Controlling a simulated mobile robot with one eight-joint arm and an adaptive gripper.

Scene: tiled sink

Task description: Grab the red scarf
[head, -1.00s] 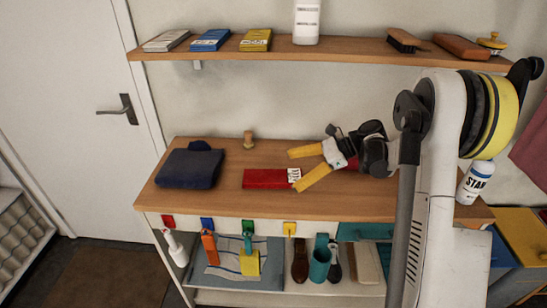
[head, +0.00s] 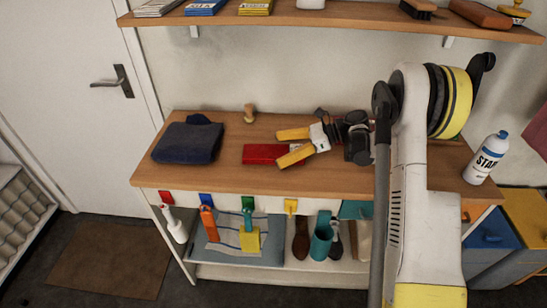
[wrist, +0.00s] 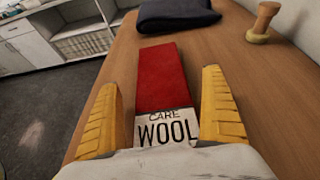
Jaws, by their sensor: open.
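The red scarf (head: 262,154) lies folded flat on the wooden table top, with a white band printed "CARE WOOL" at one end. In the wrist view the scarf (wrist: 158,80) runs lengthwise ahead, and its labelled end sits between the yellow fingers. My gripper (head: 287,146) is open, coming from the right at the scarf's right end. In the wrist view my gripper (wrist: 168,110) has one finger on each side of the scarf, with a gap to each. Whether the fingertips touch the table is not clear.
A folded dark blue cloth (head: 188,140) lies left of the scarf, with a wooden knob-shaped piece (head: 249,113) behind. A white spray-starch bottle (head: 486,158) stands at the right. A shelf (head: 330,18) with several items hangs above. The table's front edge (head: 240,188) is clear.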

